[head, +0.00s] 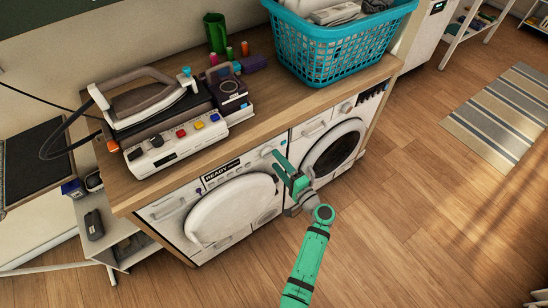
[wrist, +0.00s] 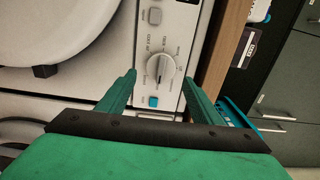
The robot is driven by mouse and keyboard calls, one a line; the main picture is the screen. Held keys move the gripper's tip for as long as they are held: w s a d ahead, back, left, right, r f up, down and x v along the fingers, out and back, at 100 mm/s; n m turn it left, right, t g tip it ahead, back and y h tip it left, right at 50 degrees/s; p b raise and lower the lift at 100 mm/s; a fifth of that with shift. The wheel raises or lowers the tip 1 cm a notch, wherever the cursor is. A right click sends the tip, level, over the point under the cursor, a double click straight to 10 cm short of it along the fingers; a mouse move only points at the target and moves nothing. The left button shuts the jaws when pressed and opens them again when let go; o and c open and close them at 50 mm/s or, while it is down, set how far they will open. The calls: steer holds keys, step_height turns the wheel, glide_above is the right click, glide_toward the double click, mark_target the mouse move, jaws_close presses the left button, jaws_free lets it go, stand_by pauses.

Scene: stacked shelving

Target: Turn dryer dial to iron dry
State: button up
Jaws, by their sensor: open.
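The dryer (head: 232,207) is the left white machine under the wooden counter, with a round door and a display reading READY. Its white dial (wrist: 160,68) is near the centre of the wrist view, with a ridge lying nearly upright in the picture. Small labels ring the dial, too blurred to read surely. In the head view the dial (head: 267,153) is small, at the right of the panel. My green gripper (wrist: 159,78) is open and empty, its fingers on either side of the dial in the picture. In the head view my gripper (head: 279,166) is in front of the panel; contact cannot be told.
A blue button (wrist: 153,101) sits beside the dial. A second machine (head: 330,148) with a dark door stands to the right. The floor in front is clear.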

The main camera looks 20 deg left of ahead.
steer(key=v, duration=0.7)
steer(key=shift+s, duration=0.2)
steer(key=shift+d, duration=0.1)
